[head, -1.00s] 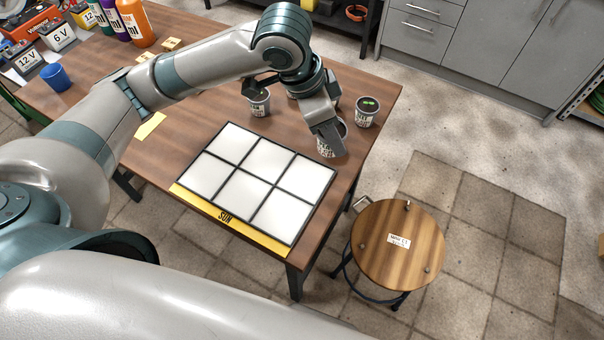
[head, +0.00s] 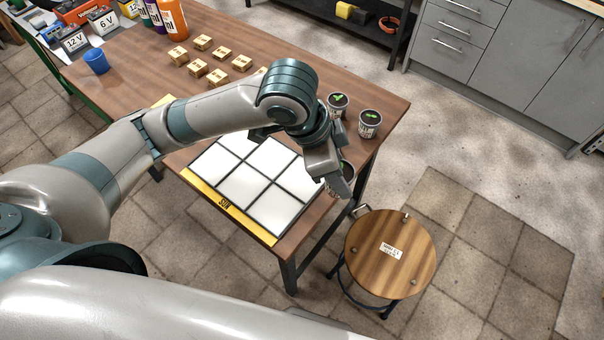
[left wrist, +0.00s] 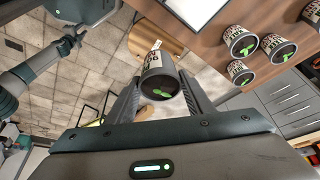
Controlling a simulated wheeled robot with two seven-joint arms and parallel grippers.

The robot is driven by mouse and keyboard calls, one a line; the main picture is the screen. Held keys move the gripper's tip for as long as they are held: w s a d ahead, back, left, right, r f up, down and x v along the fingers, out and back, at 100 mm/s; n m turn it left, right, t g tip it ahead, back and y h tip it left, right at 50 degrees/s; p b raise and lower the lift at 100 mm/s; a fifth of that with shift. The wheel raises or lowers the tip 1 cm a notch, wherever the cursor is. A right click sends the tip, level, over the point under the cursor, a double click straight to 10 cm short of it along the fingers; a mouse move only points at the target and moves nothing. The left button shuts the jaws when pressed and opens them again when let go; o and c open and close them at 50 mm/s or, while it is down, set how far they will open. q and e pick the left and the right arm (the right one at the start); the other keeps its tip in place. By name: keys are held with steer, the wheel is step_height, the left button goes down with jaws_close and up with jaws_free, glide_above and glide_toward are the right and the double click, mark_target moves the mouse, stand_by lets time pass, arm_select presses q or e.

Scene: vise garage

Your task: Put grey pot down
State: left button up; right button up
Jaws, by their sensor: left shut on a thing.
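My left gripper (head: 338,182) is shut on a grey pot (head: 349,172) with a dark top, near the right edge of the table (head: 225,45). The pot also shows between the fingers in the left wrist view (left wrist: 157,62), with a printed label and a green sprout mark. A white six-cell panel (head: 270,210) with a yellow "SUN" strip (head: 224,203) lies left of the pot.
Similar pots stand behind on the table, including one (head: 338,104) and another near the edge (head: 369,123). Several wooden blocks (head: 197,67) and a blue cup (head: 96,61) stand farther left. A round stool (head: 390,253) stands on the floor beside the table's right edge.

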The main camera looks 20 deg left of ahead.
arm_select(q)
steer(key=w+a+f+p, duration=0.2)
steer(key=w+a+f, duration=0.4)
steer(key=a, duration=0.3)
steer(key=shift+w+a+f, duration=0.3)
steer(key=shift+f, duration=0.2)
steer(key=shift+f, duration=0.1)
step_height(320, 180, down, 3)
steer(key=shift+r+p, duration=0.2)
steer(key=shift+p, duration=0.25)
steer(key=shift+f, duration=0.6)
steer(key=shift+f, duration=0.1)
steer(key=o, duration=1.1)
